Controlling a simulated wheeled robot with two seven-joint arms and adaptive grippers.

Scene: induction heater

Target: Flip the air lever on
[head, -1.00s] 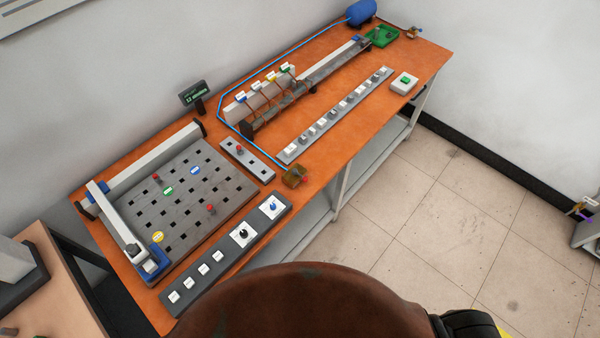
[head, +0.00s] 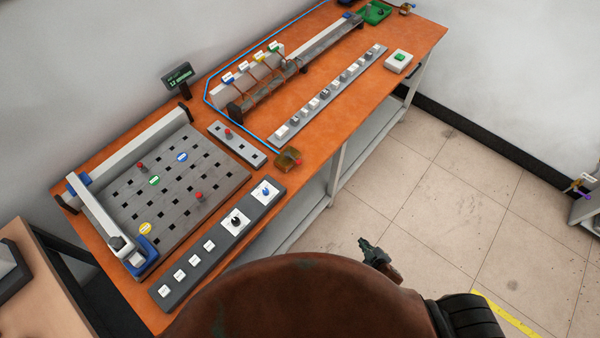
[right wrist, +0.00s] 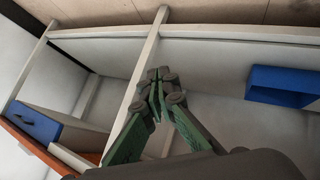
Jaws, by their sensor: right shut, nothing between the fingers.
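My left gripper is not in view.
A grey panel with knobs and switches (head: 190,279) lies along the front edge, left of the lever. A small grey strip with a red knob (head: 240,146) is behind it. A blue bin (right wrist: 283,86) shows in the right wrist view. Open tiled floor (head: 430,190) lies right of the table.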

